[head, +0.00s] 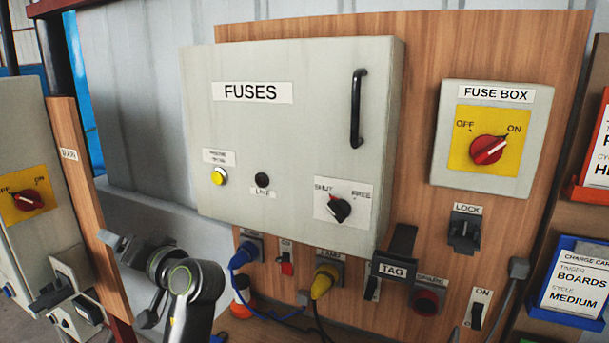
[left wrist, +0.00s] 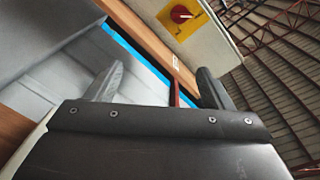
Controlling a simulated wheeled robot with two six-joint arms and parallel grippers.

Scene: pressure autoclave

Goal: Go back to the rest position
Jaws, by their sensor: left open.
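My left arm (head: 195,290) comes in at the lower left of the head view, in front of the panel's lower left corner. My left gripper (left wrist: 158,90) shows in the left wrist view with its two fingers wide apart and nothing between them. It points toward the wooden edge and the left-hand cabinet, and touches nothing that I can see. My right gripper is in neither view.
The grey FUSES cabinet (head: 290,140) is shut. The FUSE BOX switch (head: 488,150) has a red knob. Below are a blue plug (head: 240,256), a yellow plug (head: 323,283) and a black TAG piece (head: 393,270). Card holders (head: 575,280) stand at right.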

